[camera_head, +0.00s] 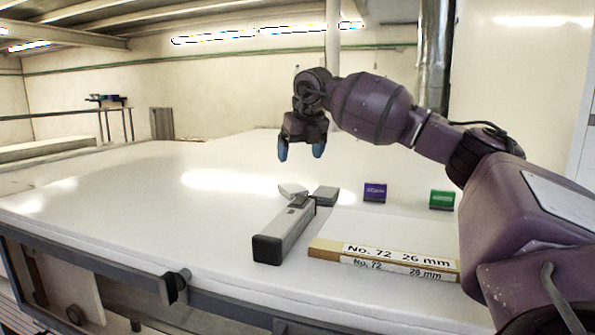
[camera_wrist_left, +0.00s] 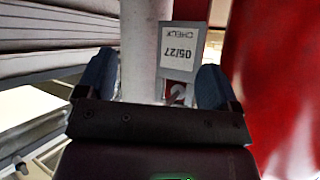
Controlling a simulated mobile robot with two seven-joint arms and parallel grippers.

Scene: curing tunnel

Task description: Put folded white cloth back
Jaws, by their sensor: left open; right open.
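I cannot pick out a folded white cloth for certain in either view. My right gripper (camera_head: 300,151) is open and empty, its blue fingertips pointing down above the far middle of the white table (camera_head: 130,215). My left gripper (camera_wrist_left: 156,65) shows only in the left wrist view, open, with a blue finger on each side. A pale upright post or strip (camera_wrist_left: 139,50) and a white tag (camera_wrist_left: 181,52) reading 05/27 CHECK upside down show between the fingers. I cannot tell how far away they are.
On the table are a grey handled tool (camera_head: 285,230), a flat board or box (camera_head: 330,249) marked No. 72 26 mm, a purple block (camera_head: 375,192) and a green block (camera_head: 442,199). The table's left half is clear. In the left wrist view, a red surface (camera_wrist_left: 280,80) fills the right side.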

